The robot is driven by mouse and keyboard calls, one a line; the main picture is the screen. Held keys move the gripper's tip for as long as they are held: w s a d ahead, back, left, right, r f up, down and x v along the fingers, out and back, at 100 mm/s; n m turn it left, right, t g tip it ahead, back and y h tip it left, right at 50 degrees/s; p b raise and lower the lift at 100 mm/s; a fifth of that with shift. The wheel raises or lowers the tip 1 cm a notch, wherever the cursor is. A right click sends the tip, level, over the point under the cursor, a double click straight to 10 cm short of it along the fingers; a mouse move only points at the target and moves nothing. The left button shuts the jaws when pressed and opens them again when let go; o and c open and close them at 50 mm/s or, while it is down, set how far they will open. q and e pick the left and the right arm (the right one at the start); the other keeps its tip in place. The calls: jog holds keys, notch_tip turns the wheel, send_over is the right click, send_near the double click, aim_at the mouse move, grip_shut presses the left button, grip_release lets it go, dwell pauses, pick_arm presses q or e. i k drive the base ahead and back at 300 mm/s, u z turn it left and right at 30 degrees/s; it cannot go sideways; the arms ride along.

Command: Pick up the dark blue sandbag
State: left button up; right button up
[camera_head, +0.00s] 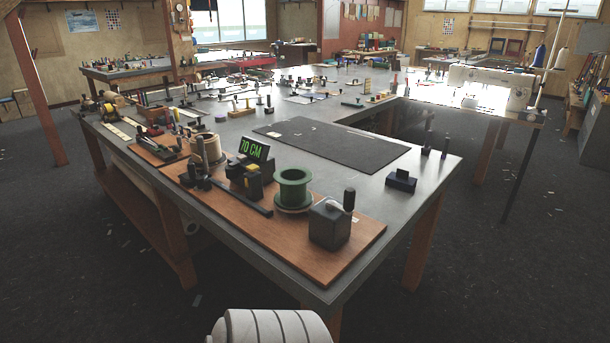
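A small dark blue block-like thing (401,183), likely the sandbag, sits on the grey tabletop near the right end of the near table. A short raised part shows on its top. It stands apart from the dark mat to its left and from the wooden board in front. Its fabric is too small to make out. Neither of my grippers shows in the head view, so I cannot tell where they are relative to it.
The grey table (345,193) bears a wooden board (262,228) with a green spool (293,188), a dark grey box (330,225) and a "70 CM" display (254,150). A dark mat (331,144) lies behind. Floor is open at right.

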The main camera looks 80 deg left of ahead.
aim_at(400, 179)
jog(key=u, duration=0.8)
jog(key=i, duration=3.6)
jog(key=u, duration=4.6)
